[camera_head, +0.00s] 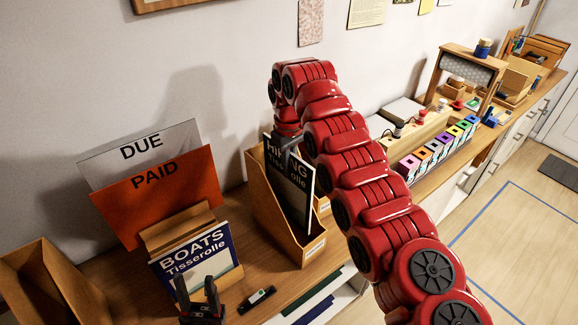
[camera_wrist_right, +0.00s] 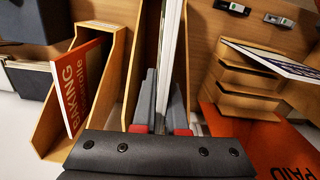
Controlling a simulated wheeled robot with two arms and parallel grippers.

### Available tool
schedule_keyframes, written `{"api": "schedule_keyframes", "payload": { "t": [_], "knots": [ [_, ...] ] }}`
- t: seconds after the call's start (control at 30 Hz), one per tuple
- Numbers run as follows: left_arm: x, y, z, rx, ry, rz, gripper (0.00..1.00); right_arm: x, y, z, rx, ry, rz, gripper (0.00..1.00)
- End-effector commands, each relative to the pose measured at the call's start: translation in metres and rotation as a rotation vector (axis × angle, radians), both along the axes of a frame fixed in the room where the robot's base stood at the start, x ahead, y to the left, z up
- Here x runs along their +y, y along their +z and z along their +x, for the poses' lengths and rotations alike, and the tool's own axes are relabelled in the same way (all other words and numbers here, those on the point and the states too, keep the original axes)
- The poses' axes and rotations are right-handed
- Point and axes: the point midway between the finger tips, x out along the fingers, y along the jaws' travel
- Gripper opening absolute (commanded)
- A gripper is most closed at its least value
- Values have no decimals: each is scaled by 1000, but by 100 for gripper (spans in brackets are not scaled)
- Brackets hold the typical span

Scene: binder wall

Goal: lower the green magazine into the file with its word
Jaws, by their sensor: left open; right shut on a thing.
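A dark-covered magazine (camera_head: 290,185) with white lettering, partly hidden by my arm, reads like "HIKING Tisserolle"; its cover looks nearly black here. My right gripper (camera_head: 286,143) is shut on its upper edge. The magazine stands upright, its lower part between the walls of a wooden file (camera_head: 262,208); its bottom edge is hidden. In the right wrist view its pale edge (camera_wrist_right: 172,60) runs between my right gripper's fingers (camera_wrist_right: 160,112), with wooden walls on both sides. The file's small front label (camera_head: 314,250) is unreadable. My left gripper (camera_head: 199,290) is open and empty, before the BOATS magazine (camera_head: 196,258).
An orange-red BAKING magazine (camera_wrist_right: 78,85) leans in a neighbouring wooden file (camera_wrist_right: 110,75). An orange PAID sheet (camera_head: 170,190) and grey DUE sheet (camera_head: 137,153) stand behind BOATS. A small black device (camera_head: 257,299) lies on the desk. Another wooden file (camera_head: 50,285) stands at far left.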

Motion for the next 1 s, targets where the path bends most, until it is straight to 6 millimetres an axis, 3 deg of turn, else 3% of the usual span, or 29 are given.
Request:
{"api": "schedule_keyframes", "payload": {
  "t": [0.47,1.0],
  "knots": [
    [0,-3,0,0,0,0,50,0,-3,0,-2,0,1,0],
    [0,-16,0,0,0,0,50,1,-24,1,-3,0,1,0]
  ]
}}
